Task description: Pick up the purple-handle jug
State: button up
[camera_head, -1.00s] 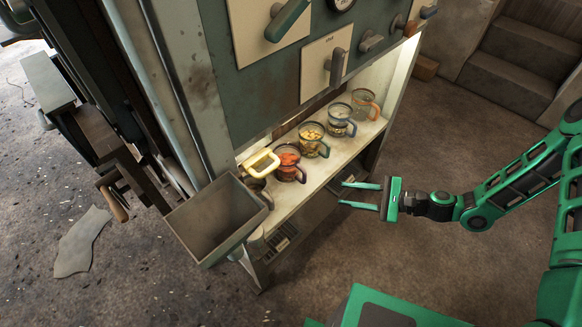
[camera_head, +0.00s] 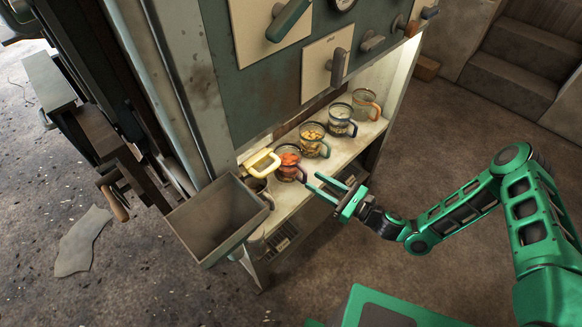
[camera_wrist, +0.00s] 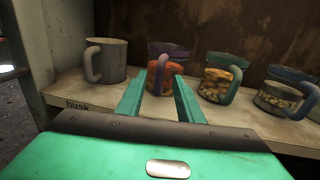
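The purple-handle jug (camera_head: 289,160) stands on the shelf, holding orange-red contents. Its handle sticks out toward my gripper (camera_head: 312,180). In the wrist view the jug (camera_wrist: 164,84) is upright, straight ahead, with the handle facing me. My gripper (camera_wrist: 157,82) is open and empty. Its fingertips point at the jug, and the handle appears between them in the wrist view. Whether the tips reach either side of the handle or stop short of it is hard to tell.
A grey jug (camera_wrist: 106,62) stands left of it, above a "husk" label. A green-handle jug (camera_wrist: 218,80) is close on the right, then a blue-handle jug (camera_wrist: 284,92). A yellow loop handle (camera_head: 262,162) and a grey hopper (camera_head: 215,222) are nearby. The cabinet panel (camera_head: 330,60) overhangs the shelf.

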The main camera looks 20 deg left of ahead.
aim_at(305, 176)
jog(key=shift+f+x, duration=0.1)
jog(key=shift+x, duration=1.3)
jog(key=shift+f+x, duration=0.15)
jog(key=shift+x, duration=1.2)
jog(key=shift+w, duration=0.1)
grip_shut()
